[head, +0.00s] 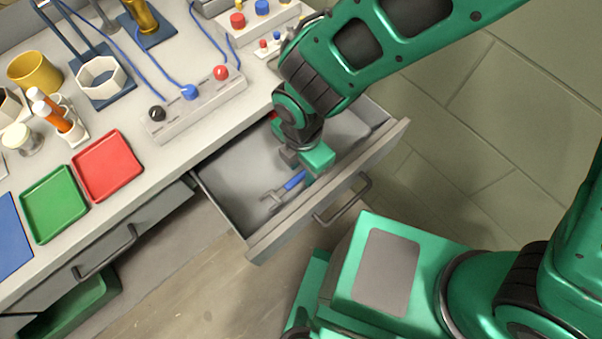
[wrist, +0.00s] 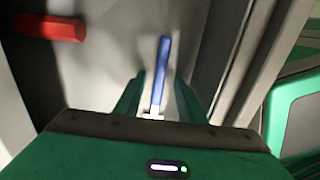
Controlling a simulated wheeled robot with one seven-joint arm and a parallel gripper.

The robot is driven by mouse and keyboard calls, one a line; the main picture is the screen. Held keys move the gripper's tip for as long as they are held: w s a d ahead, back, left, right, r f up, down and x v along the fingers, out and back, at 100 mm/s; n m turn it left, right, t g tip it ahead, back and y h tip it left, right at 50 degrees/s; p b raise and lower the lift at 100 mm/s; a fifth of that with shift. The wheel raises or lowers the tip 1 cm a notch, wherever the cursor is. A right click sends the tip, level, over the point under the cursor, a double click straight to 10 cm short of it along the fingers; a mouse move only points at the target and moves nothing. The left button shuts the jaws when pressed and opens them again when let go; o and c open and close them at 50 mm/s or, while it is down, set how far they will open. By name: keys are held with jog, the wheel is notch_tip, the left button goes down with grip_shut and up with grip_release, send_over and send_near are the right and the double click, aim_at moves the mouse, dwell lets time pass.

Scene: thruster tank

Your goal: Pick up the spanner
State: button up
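The spanner (head: 291,184) lies on the floor of the open drawer (head: 235,173), with a blue handle and a grey jaw end toward the left. My gripper (head: 308,163) is down inside the drawer, over the handle's right part, and hides some of it. In the wrist view, the blue handle of the spanner (wrist: 161,72) lies between the two green fingers of my gripper (wrist: 158,98), with a gap on each side. My gripper is open. I cannot tell how far the fingertips are above the drawer floor.
A red-handled thing (wrist: 50,27) lies elsewhere in the drawer. The drawer's front wall (wrist: 240,65) stands close to my gripper's right. The bench holds a switch block (head: 195,103), a red tray (head: 107,165) and a green tray (head: 54,203).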

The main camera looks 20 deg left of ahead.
jog(key=shift+f, duration=0.25)
grip_shut()
jog(key=shift+r, duration=0.1)
